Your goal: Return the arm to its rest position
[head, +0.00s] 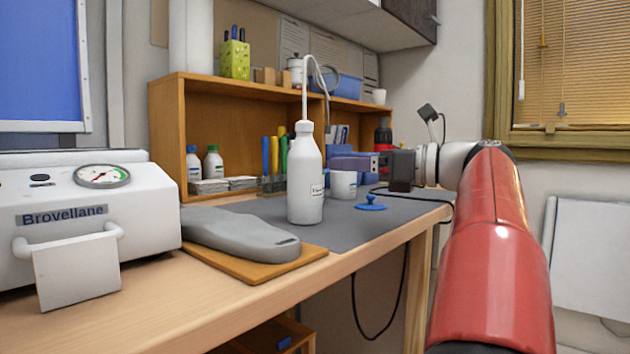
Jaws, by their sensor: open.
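My red arm (492,250) rises at the right of the head view, and its pale wrist bends left over the bench. My gripper (345,161) points left above the back right of the grey mat. Its blue-violet fingers are open, and I see nothing held between them. The white wash bottle (306,190) stands upright just left of the fingertips and nearer the camera. A white mug (343,184) sits below the gripper, and a small blue knobbed piece (371,203) lies on the mat in front of it. The exact gap between fingers and mug is unclear.
A grey foot-shaped form (240,235) lies on an orange board at the bench's front edge. The white Brovellane machine (75,205) with a gauge stands at left. A wooden shelf (205,95) with bottles and tools backs the bench. Open floor room lies right of the bench, before the wall.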

